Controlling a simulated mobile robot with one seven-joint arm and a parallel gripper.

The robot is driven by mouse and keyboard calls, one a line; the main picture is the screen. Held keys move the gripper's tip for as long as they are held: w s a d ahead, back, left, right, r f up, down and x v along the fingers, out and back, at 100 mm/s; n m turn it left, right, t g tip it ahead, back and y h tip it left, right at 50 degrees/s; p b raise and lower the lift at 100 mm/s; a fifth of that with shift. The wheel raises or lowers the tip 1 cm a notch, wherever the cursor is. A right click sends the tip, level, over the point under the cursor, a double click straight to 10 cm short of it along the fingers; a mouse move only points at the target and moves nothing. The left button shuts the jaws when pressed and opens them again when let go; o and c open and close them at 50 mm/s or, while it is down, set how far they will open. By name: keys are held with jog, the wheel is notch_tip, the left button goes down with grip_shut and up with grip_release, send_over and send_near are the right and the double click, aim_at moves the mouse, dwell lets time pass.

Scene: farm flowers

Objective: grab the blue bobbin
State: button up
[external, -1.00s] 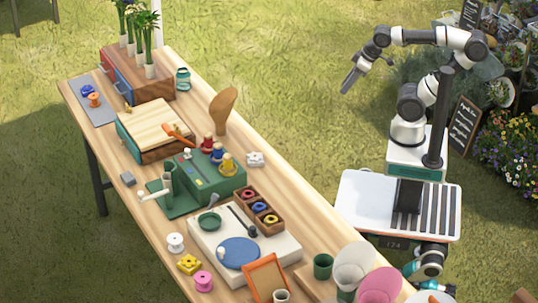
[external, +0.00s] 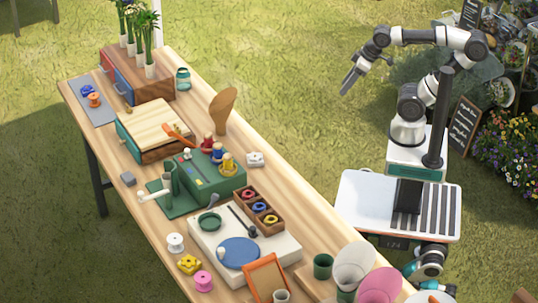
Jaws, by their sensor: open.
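A small blue item (external: 87,91), which looks like the blue bobbin, lies on a grey mat (external: 106,116) at the far left end of the table. An orange bobbin (external: 94,101) stands right beside it, in front. The blue item is too small to make out its exact shape. My gripper (external: 347,88) is open and empty. It hangs in the air over the grass, to the right of the table and far from the blue item.
A wooden drawer chest (external: 140,88) with flower vases stands beside the mat. A wooden-topped box (external: 157,125), a green stand (external: 205,175), a ring tray (external: 247,209) and a white board (external: 270,250) fill the table's middle. White (external: 175,243) and pink (external: 203,281) bobbins stand near the front.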

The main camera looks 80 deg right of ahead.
jog(key=w+a+r+n+p, duration=0.1)
jog(key=w+a+r+p, duration=0.4)
jog(key=w+r, duration=0.55)
jog(key=w+a+r+n+g+y+p, duration=0.1)
jog(key=w+a+r+p, duration=0.2)
jog(key=w+a+p, duration=0.55)
jog(key=n+p, duration=0.2)
jog(key=p, duration=0.1)
send_over(219, 144)
jog(key=s, duration=0.2)
notch_tip(219, 144, down, 15)
jog(key=shift+y, duration=0.3)
jog(key=shift+s+d+x, duration=0.1)
jog(key=shift+d+x, duration=0.05)
jog(key=shift+x, duration=0.9)
jog(key=shift+s+d+x, duration=0.1)
jog(key=shift+d+x, duration=0.05)
jog(key=shift+x, duration=0.9)
jog(key=shift+s+d+x, duration=0.1)
jog(key=shift+x, duration=0.95)
jog(key=shift+f, duration=0.15)
jog(key=shift+c, duration=0.5)
